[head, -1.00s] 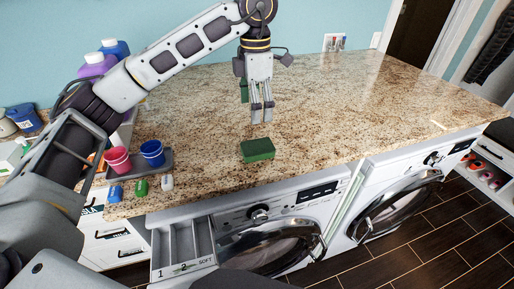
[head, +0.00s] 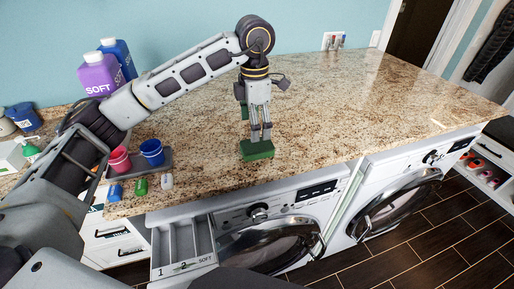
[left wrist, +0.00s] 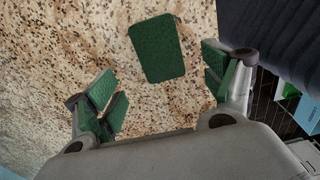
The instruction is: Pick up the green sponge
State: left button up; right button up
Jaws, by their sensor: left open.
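The green sponge (head: 257,150) lies flat on the granite countertop near its front edge, above the left washer. My left gripper (head: 260,136) points down just above and behind the sponge in the head view. Its green-padded fingers (left wrist: 160,88) are spread apart with nothing between them. Whether the fingertips touch the sponge cannot be told. My right gripper is not in view.
A red cup (head: 119,160) and a blue cup (head: 152,153) stand on a grey tray left of the sponge. Small blue, green and white items lie in front. A purple bottle (head: 100,75) stands behind. A detergent drawer (head: 183,245) hangs open below. The counter to the right is clear.

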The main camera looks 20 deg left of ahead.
aim_at(254, 145)
pick_arm(q)
jog(key=shift+f, duration=1.25)
jog(key=shift+f, duration=0.2)
jog(key=shift+s+a+f+p, duration=0.1)
jog(key=shift+f+p, duration=0.35)
jog(key=shift+f, duration=0.1)
notch_tip(254, 145, down, 3)
jog(key=shift+a+r+p, duration=0.1)
jog(key=shift+r+p, duration=0.1)
jog(key=shift+p, duration=0.25)
jog(key=shift+f, duration=0.6)
jog(key=shift+c, duration=0.3)
